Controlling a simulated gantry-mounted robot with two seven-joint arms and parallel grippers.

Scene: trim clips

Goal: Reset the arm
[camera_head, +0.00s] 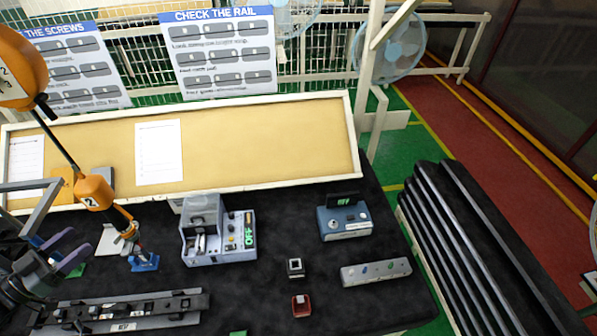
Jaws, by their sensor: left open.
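My left gripper (66,250) shows at the lower left edge of the head view. Its two purple-tipped fingers are apart, with nothing seen between them. It appears above the left part of the black table (270,290), near a long dark rail (125,310) with light parts on it. Part of my left arm is cut off by the frame edge. My right arm and gripper are not in view.
An orange hanging tool (95,192) is close to my left gripper, above a small blue stand (144,262). A grey machine (218,240), a blue box (344,222), a grey strip (376,271) and a red block (301,305) stand to the right. A corkboard (260,145) bounds the back.

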